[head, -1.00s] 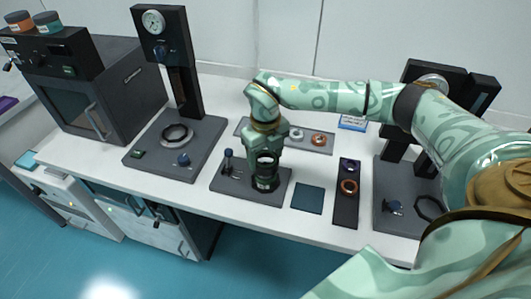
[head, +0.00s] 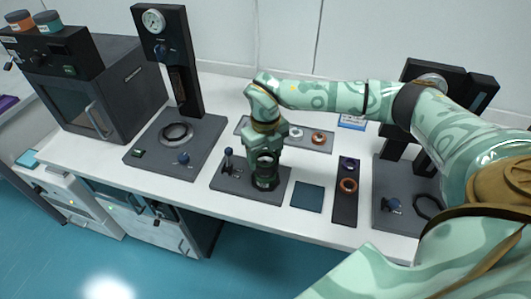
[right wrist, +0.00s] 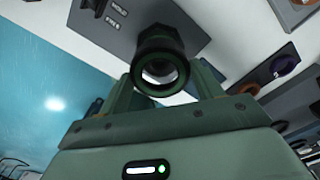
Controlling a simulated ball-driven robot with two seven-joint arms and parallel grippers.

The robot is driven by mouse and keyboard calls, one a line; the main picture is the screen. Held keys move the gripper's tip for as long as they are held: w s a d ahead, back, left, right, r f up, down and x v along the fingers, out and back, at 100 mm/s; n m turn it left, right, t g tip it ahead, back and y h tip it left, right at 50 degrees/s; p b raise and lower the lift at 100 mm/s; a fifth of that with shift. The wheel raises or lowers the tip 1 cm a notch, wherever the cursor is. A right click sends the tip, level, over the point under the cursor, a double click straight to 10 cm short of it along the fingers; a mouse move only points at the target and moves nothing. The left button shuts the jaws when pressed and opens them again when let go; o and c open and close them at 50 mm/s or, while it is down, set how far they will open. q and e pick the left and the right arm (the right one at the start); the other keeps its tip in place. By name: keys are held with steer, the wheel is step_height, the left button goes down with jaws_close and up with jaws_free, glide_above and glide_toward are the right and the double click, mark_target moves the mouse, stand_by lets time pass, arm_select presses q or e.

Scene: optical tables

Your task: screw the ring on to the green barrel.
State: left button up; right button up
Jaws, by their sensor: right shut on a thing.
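My right gripper (head: 266,171) points down over the dark fixture plate at the front middle of the table. In the right wrist view its two fingers (right wrist: 162,84) are shut on a dark ring (right wrist: 160,91) with a bright open centre. The dark green barrel (head: 265,183) stands upright on the plate, directly under the gripper and partly hidden by it. In the right wrist view a dark round body (right wrist: 159,38) lies in line behind the ring. I cannot tell how far the ring and barrel threads engage. My left gripper is not in view.
The fixture plate (head: 222,181) carries a small upright knob (head: 228,160) left of the barrel. A grey tray (head: 320,145) with rings lies behind. A blue-grey mat (head: 307,198) and a black holder (head: 345,209) with rings lie right. Gauge stands flank the area.

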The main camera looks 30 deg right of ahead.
steer(key=shift+f, duration=0.85)
stand_by(0.4)
stand_by(1.3)
steer(key=shift+f+p, duration=0.35)
steer(key=shift+f, duration=0.15)
stand_by(1.1)
steer(key=shift+r+m+p, duration=0.1)
steer(key=shift+m+p, duration=0.2)
steer(key=shift+m, duration=0.1)
steer(key=m+p, duration=0.4)
steer(key=m, duration=0.5)
steer(key=shift+r, duration=0.15)
steer(key=m+p, duration=0.2)
steer(key=m, duration=0.3)
steer(key=shift+m+p, duration=0.3)
steer(key=shift+p, duration=0.05)
steer(key=shift+f+m, duration=0.25)
steer(key=shift+m, duration=0.75)
